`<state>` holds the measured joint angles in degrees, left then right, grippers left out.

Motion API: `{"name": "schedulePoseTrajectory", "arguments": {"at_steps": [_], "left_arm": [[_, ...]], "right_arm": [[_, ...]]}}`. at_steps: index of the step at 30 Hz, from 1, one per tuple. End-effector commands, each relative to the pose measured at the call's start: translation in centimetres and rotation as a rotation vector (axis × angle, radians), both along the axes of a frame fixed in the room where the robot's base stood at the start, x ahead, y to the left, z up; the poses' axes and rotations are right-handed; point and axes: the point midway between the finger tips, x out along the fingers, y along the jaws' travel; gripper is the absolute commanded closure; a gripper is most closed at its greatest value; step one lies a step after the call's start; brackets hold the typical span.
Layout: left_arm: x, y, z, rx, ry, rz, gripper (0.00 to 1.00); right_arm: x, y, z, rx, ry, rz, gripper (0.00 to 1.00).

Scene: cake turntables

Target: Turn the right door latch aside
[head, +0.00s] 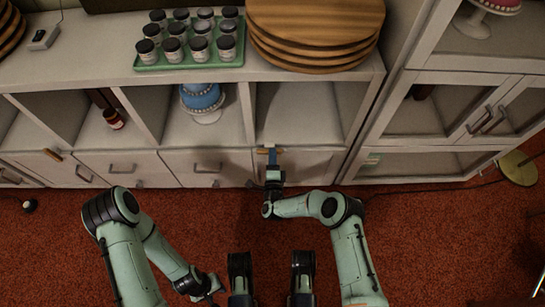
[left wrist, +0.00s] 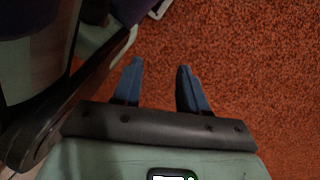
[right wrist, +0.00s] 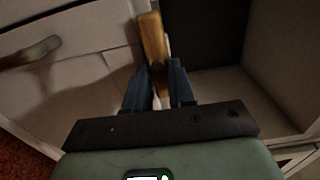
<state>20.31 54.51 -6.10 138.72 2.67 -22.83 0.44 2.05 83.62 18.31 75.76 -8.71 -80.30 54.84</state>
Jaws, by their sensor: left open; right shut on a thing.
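The right door latch is a small wooden bar (head: 262,151) on the cabinet front, at the ledge below the open shelf compartments. In the right wrist view the wooden latch (right wrist: 152,45) stands near upright in the picture, tilted slightly left. My right gripper (head: 272,157) is shut on it; the blue fingers (right wrist: 160,85) lie on both sides of its lower end and hide part of it. A pale piece shows between the fingers. My left gripper (head: 212,290) is low over the carpet, away from the cabinet. Its fingers (left wrist: 159,88) are apart and empty.
Another wooden latch (head: 52,155) is further left on the cabinet. Metal handles (head: 207,168) stick out from the lower fronts. A blue cake (head: 202,98) stands in a compartment; jars on a green tray (head: 190,62) and round boards (head: 315,35) are on top. Red carpet (head: 190,225) is free in front.

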Motion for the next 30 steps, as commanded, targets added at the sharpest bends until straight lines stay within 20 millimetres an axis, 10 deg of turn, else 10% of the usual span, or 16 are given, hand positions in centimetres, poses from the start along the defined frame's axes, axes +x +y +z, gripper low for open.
{"name": "schedulePoseTrajectory", "arguments": {"at_steps": [6,7,9,20,30], "left_arm": [[0.0,0.0,0.0,0.000,0.000,0.000,0.57],[0.0,0.0,0.0,0.000,0.000,0.000,0.57],[0.0,0.0,0.0,0.000,0.000,0.000,0.57],[0.2,0.0,0.1,0.000,-0.007,-0.001,0.57],[4.6,-0.6,2.7,0.009,-0.154,-0.016,0.57]], "right_arm": [[-0.2,0.2,-0.1,0.006,0.004,0.004,1.00],[-0.2,0.2,-0.1,0.006,0.005,0.004,0.73],[-0.2,0.2,-0.1,0.005,0.004,0.004,0.51],[-0.4,0.1,-0.1,0.002,0.003,0.001,0.51],[-6.7,0.2,0.1,0.004,0.008,0.004,0.51]]}}
